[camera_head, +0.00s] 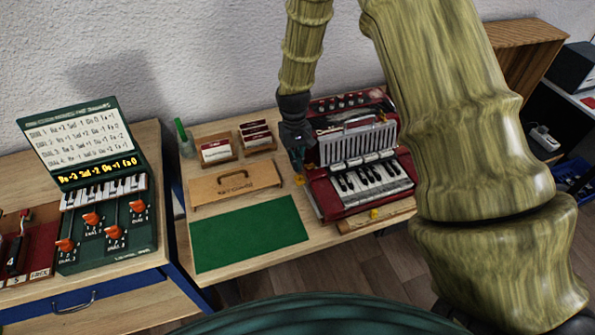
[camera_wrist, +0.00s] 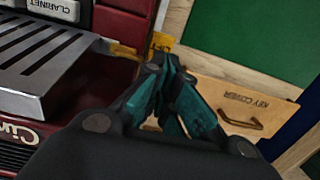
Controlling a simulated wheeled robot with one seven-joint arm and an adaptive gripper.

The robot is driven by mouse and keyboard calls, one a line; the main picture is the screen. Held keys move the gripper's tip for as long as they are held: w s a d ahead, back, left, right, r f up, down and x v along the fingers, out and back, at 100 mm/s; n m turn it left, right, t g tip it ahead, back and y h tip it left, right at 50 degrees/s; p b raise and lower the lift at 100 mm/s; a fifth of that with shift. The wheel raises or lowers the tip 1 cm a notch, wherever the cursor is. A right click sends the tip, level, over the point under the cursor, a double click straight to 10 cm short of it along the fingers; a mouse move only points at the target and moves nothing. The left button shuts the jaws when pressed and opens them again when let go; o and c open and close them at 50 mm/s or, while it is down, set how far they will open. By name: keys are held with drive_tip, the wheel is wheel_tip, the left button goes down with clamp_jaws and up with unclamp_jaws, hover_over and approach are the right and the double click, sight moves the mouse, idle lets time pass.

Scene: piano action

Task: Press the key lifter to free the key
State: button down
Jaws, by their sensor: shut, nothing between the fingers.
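The red piano action (camera_head: 325,190) stands on the wooden bench, with white and black keys (camera_head: 372,183) at its front and a grey slotted cover above. Its red body also shows at the left in the wrist view (camera_wrist: 120,22). A small yellow tab (camera_head: 299,180) sits by its left side; the wrist view shows a yellow tab (camera_wrist: 162,42) just beyond my fingertips. I cannot tell for sure whether this tab is the key lifter. My gripper (camera_head: 299,168) points down at the left edge of the red body, with its teal fingers (camera_wrist: 154,68) shut and empty. Contact with the tab is unclear.
A wooden key cover (camera_head: 235,186) with a handle and a green mat (camera_head: 250,232) lie left of the action. Card holders (camera_head: 218,150) stand behind. A green control box (camera_head: 110,225) is on the left bench. A yellow piece (camera_head: 374,213) is at the action's front.

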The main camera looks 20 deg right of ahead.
drive_tip(key=shift+s+r, duration=0.1)
drive_tip(key=shift+r, duration=1.3)
